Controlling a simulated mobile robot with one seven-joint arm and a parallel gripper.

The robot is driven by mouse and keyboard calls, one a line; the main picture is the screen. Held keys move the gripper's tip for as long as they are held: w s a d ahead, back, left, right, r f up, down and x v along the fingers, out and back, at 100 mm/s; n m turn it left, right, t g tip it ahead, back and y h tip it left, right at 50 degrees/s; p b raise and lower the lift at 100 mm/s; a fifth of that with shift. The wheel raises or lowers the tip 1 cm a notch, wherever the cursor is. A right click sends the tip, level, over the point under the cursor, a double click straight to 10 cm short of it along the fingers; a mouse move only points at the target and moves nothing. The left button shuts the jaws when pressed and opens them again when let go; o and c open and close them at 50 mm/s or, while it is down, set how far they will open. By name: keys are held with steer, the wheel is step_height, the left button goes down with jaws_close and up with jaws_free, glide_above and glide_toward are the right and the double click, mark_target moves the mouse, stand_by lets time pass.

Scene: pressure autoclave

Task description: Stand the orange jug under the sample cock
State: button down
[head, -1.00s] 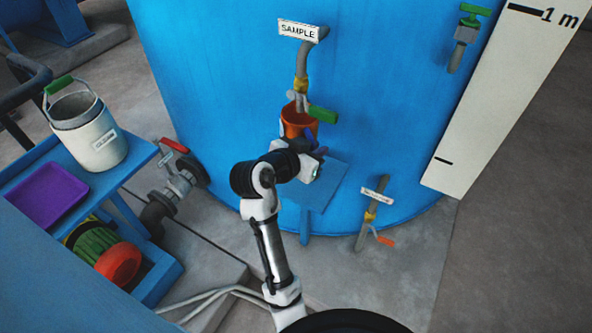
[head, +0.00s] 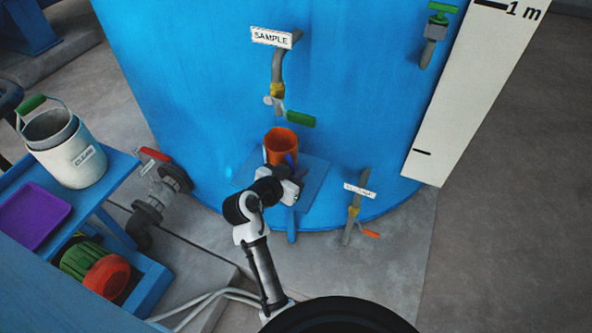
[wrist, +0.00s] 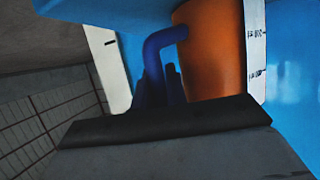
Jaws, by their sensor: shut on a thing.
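The orange jug (head: 281,146) is upright at the small blue shelf (head: 314,176) on the tank, below the sample cock (head: 277,98). A clear gap shows between the jug's rim and the cock's outlet. My gripper (head: 291,172) is shut on the jug's blue handle, on the near side. In the wrist view the jug (wrist: 212,50) stands behind the blue handle (wrist: 154,62), with the dark fingers at the handle. The jug's base is hidden by my gripper, so I cannot tell whether it touches the shelf.
A white SAMPLE sign (head: 271,38) and a green cock lever (head: 301,119) are above the jug. A lower pipe with an orange lever (head: 370,234) stands to the right. A red-handled valve (head: 157,182) and a blue cart (head: 113,203) with a white pail (head: 75,158) are at left.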

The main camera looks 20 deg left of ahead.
steer(key=shift+f, duration=0.15)
steer(key=c, duration=1.4)
jaws_free()
